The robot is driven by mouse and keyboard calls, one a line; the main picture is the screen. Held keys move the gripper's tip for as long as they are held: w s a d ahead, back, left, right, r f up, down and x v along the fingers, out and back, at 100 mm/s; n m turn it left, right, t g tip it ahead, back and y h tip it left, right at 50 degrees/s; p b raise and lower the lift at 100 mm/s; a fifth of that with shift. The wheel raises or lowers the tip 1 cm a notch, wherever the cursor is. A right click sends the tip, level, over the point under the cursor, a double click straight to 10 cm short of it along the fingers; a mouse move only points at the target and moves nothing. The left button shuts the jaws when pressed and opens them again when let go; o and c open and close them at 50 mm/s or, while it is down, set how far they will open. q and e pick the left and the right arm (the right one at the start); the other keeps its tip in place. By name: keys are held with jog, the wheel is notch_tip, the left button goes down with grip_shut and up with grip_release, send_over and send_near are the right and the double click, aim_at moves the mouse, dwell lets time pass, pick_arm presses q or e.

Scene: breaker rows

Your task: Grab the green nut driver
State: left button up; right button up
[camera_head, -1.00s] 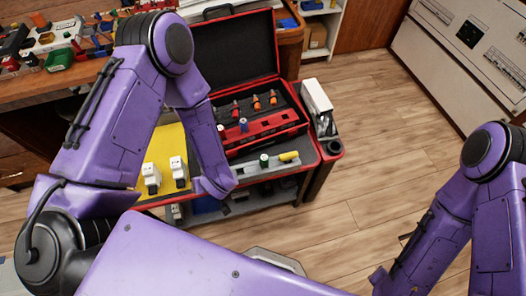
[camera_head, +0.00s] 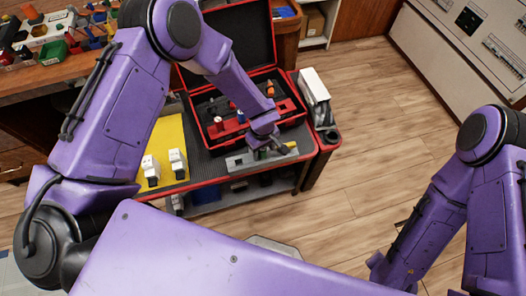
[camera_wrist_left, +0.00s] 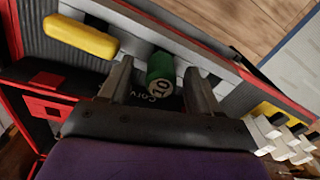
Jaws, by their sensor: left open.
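The green nut driver (camera_wrist_left: 160,70) shows in the left wrist view as a green handle with a pale end marked 10. It stands in a light grey holder (camera_wrist_left: 222,73). My left gripper (camera_wrist_left: 160,88) is open, with one finger on each side of the green handle and visible gaps beside it. In the head view my left gripper (camera_head: 276,146) is over the front right of the cart, mostly covering the green driver.
A red-edged open case (camera_head: 293,122) with red and orange drivers stands behind the holder. A white box (camera_head: 314,86) is at the cart's right. Two white breakers (camera_head: 177,162) sit on a yellow mat (camera_head: 172,135) at the left. The floor to the right is clear.

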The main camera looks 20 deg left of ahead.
pick_arm(q)
notch_tip(320, 180, down, 2)
jog(key=shift+f, duration=0.1)
jog(key=c, duration=1.2)
